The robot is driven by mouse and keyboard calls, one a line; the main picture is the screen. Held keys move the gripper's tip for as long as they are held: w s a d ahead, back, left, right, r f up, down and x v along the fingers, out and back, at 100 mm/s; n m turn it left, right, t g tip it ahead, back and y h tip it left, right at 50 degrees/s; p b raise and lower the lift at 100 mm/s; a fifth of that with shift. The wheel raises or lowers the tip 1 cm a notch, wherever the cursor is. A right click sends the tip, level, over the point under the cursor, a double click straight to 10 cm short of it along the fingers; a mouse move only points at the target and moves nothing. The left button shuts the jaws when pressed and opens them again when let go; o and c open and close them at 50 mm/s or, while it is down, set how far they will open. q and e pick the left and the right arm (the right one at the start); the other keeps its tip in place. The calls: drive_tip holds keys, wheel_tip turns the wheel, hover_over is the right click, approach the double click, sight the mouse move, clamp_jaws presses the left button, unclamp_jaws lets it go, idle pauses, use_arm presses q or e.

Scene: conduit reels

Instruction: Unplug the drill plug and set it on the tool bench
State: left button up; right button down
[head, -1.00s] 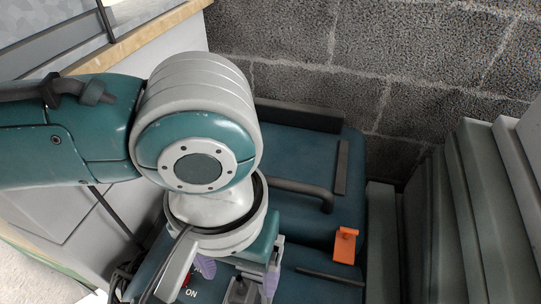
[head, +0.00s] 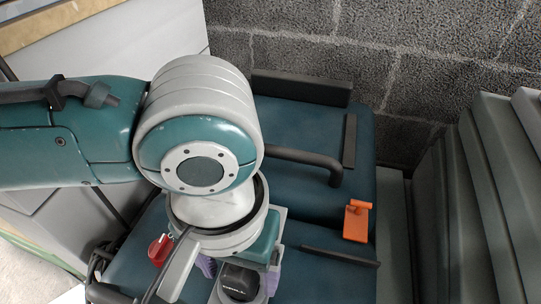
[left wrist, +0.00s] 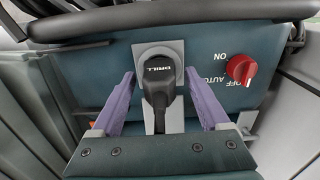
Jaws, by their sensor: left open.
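The black drill plug (left wrist: 158,84), lettered DRILL, sits in a grey socket plate (left wrist: 176,55) on the blue-green machine (left wrist: 207,50). It also shows in the head view (head: 240,282), below my left wrist. My left gripper (left wrist: 159,76) is open, with one purple finger on each side of the plug; gaps show between the fingers and the plug. The plug's cord runs back toward my gripper's palm, which hides its far part. A wood-edged bench top (head: 55,22), perhaps the tool bench, shows at the head view's upper left. My right gripper is not in view.
A red switch knob (left wrist: 241,69) marked ON, OFF and AUTO is right of the plug. In the head view, an orange bracket (head: 356,221) and a black handle (head: 312,158) stand on the machine; grey panels are at right.

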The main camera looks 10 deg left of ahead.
use_arm(q)
drive_tip(key=shift+f, duration=0.5)
idle(0.3)
drive_tip(key=shift+p, duration=0.5)
idle(0.5)
drive_tip(key=shift+p, duration=0.45)
clamp_jaws()
idle(0.5)
